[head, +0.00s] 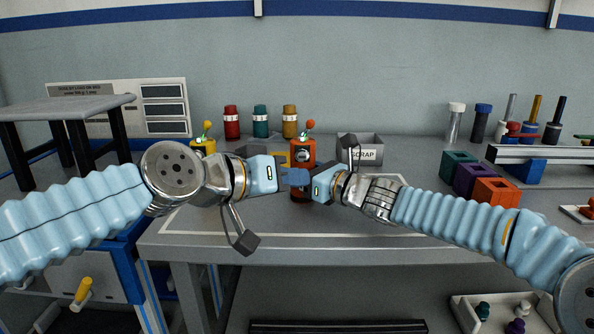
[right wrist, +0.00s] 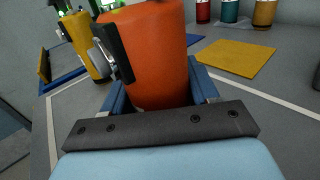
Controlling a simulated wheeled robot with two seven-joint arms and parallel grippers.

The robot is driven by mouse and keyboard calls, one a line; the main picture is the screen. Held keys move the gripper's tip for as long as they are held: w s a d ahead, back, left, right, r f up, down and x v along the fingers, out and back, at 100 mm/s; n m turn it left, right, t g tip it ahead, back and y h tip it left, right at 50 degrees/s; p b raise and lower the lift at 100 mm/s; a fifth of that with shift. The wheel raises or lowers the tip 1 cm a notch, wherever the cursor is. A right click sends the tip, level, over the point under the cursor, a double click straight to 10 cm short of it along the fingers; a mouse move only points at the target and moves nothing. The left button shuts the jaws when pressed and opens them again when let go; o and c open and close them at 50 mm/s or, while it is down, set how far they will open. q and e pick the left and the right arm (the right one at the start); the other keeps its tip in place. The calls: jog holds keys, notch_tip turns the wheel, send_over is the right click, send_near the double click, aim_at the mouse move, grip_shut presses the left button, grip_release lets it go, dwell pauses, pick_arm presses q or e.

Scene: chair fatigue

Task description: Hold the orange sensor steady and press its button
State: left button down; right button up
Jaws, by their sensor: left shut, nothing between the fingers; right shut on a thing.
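The orange sensor (head: 303,150) is an upright orange cylinder with an orange ball on top, near the middle of the table. My right gripper (head: 312,186) is shut on its body from the right; in the right wrist view the blue fingers flank the orange sensor (right wrist: 157,55). My left gripper (head: 300,177) is shut and empty, with its fingertips in front of the sensor in the head view. In the right wrist view, a dark part with a metal piece overlaps the sensor's left side. I cannot tell whether the left fingertips touch the sensor, and I cannot make out its button clearly.
A yellow sensor (head: 203,146) stands to the left. Red, teal and yellow canisters (head: 260,121) stand behind. A grey SCRAP bin (head: 360,150) is right of the orange sensor. Coloured blocks (head: 474,178) and a rack of cylinders lie further right. The table's front strip is clear.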

jog(key=o, duration=1.2)
jog(key=shift+d, duration=0.1)
